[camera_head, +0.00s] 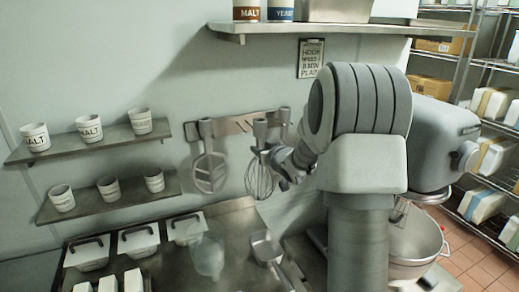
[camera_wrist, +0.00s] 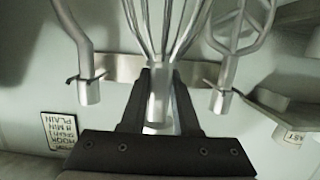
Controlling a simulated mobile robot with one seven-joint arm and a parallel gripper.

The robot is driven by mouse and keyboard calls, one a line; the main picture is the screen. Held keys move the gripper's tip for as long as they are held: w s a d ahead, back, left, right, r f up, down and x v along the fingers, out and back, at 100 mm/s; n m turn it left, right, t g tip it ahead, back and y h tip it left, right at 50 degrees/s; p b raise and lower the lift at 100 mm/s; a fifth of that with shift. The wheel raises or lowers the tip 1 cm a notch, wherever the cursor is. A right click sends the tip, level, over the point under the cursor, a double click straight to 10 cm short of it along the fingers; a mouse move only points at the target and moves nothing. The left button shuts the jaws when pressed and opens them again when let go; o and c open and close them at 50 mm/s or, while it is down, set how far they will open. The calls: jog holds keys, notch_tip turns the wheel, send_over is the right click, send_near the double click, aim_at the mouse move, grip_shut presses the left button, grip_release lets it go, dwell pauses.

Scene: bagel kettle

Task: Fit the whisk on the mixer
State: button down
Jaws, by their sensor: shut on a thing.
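The wire whisk (camera_head: 260,180) is at the wall rack in the head view, wires downward. My gripper (camera_head: 268,154) reaches it from the right and is shut on its upper shaft. In the wrist view, which is upside down, the whisk (camera_wrist: 160,106) has its shaft between the two dark fingers of my gripper (camera_wrist: 160,88), with the wires running up out of frame. I cannot tell whether it still rests on its holder. The grey mixer (camera_head: 438,140) stands at the right, partly hidden by my arm. Its bowl (camera_head: 415,250) is below.
The rack (camera_head: 236,124) also carries a flat beater (camera_head: 209,172); in the wrist view a hook (camera_wrist: 90,88) and a beater (camera_wrist: 222,98) flank the whisk. Shelves with cups (camera_head: 88,128) are left. A steel counter (camera_head: 180,265) holds bins, a clear container (camera_head: 207,255) and a scoop (camera_head: 267,248).

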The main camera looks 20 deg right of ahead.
jog(key=shift+r, duration=0.1)
jog(key=s, duration=1.2)
jog(key=shift+b, duration=0.35)
jog(key=shift+a, duration=0.1)
